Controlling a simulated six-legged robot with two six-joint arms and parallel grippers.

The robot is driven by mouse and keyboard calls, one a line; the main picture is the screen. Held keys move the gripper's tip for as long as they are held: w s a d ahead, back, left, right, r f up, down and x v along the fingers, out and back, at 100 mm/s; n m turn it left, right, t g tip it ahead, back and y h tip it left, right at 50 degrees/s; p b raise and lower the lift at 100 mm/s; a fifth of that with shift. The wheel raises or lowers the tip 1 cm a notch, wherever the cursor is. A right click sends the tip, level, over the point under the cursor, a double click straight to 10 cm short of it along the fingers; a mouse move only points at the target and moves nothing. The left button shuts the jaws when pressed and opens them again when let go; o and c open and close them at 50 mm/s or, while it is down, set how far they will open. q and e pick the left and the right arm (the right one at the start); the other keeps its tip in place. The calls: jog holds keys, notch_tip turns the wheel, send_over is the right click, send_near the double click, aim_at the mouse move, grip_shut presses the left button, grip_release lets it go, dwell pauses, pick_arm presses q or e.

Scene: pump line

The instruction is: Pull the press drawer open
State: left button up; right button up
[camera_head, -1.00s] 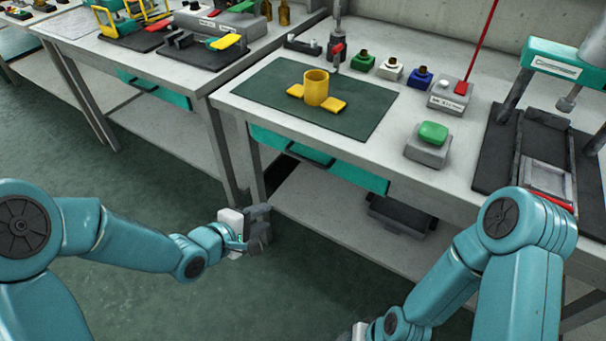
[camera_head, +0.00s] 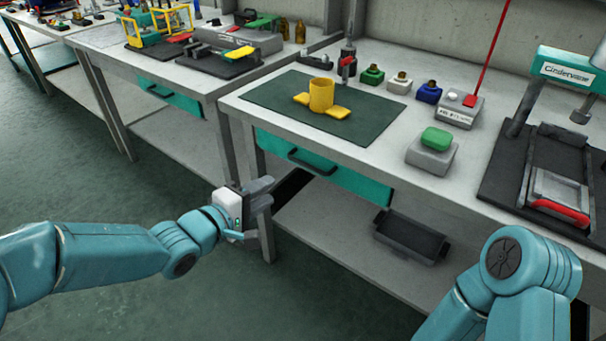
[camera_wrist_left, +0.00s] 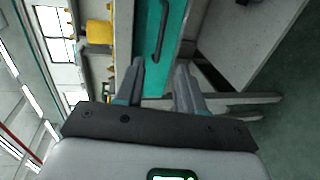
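The teal drawer (camera_head: 350,179) sits under the front edge of the bench with the press, and its front looks shut. Its dark bar handle (camera_head: 312,163) is on the left part of the front. In the left wrist view the teal front (camera_wrist_left: 178,55) and handle (camera_wrist_left: 162,32) lie beyond the fingertips. My left gripper (camera_head: 262,190) is in front of the bench, below and left of the handle, apart from it. In the left wrist view its two fingers (camera_wrist_left: 160,72) are spread with nothing between them. My right arm shows at the lower right; its gripper is out of view.
The press (camera_head: 560,150) stands on the bench's right, beside a green button box (camera_head: 433,150). A yellow cup-shaped part (camera_head: 321,97) sits on a green mat (camera_head: 262,97). A dark tray (camera_head: 410,238) lies on the lower shelf. Another teal drawer (camera_head: 170,98) is on the left bench. Open floor lies in front.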

aim_at(307, 167)
pick_arm(q)
jog(key=b+x, duration=0.3)
jog(key=x, duration=0.9)
jog(key=shift+w+d+f, duration=0.2)
jog(key=shift+w, duration=0.1)
jog(key=shift+w+d, duration=0.35)
jog(key=shift+w, duration=0.15)
grip_shut()
